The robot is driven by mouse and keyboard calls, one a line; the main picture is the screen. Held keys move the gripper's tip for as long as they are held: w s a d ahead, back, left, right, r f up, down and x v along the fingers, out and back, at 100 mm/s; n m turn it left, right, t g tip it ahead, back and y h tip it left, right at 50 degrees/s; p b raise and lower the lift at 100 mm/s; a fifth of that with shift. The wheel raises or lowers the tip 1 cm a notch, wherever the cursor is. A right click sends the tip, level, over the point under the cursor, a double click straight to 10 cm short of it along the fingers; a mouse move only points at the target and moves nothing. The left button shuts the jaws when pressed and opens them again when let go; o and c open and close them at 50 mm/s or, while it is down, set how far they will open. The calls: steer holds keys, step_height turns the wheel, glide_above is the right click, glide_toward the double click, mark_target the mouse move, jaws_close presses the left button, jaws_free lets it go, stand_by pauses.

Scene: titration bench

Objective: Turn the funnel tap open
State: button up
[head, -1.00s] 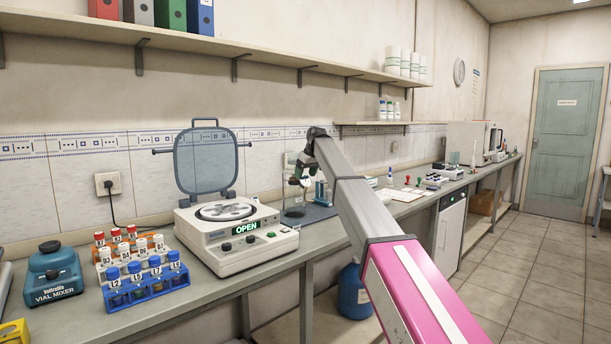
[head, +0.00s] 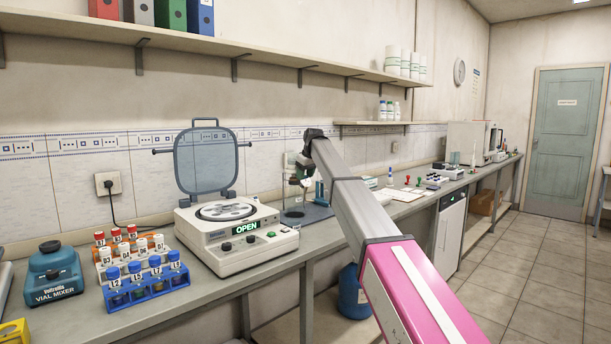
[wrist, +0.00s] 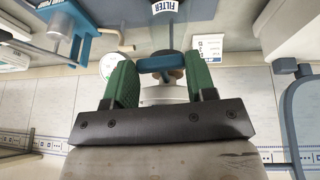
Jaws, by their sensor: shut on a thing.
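In the wrist view, the blue tap handle (wrist: 160,62) lies crosswise between the two green fingers of my gripper (wrist: 158,80). The fingers are shut on its ends. Part of the tap body behind it is hidden. A clear vessel with a FILTER label (wrist: 164,7) is beyond the handle. In the head view, my gripper (head: 300,179) is small and dark at the glassware stand, partly hidden by my arm; the tap cannot be made out there.
A centrifuge (head: 225,235) with its lid raised stands left of the stand on the bench. Vial racks (head: 150,283) and a vial mixer (head: 52,275) are farther left. A blue holder (wrist: 75,20) is close by in the wrist view.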

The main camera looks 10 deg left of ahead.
steer(key=n+t+h, duration=0.1)
steer(key=t+h, duration=0.1)
steer(key=t, duration=0.2)
steer(key=s+f+n+t+h, duration=0.1)
steer(key=t+h, duration=0.2)
steer(key=t, duration=0.2)
steer(key=a+f+n+t+h, duration=0.1)
steer(key=n+t+h, duration=0.1)
steer(key=t, duration=0.2)
steer(key=shift+s+a+t+h, duration=0.1)
steer(key=shift+s+t+h, duration=0.2)
steer(key=shift+t, duration=0.1)
stand_by(0.6)
steer(key=o, duration=0.9)
steer(key=shift+o, duration=0.2)
steer(key=v, duration=1)
steer(key=shift+s+f, duration=0.15)
steer(key=shift+s, duration=0.2)
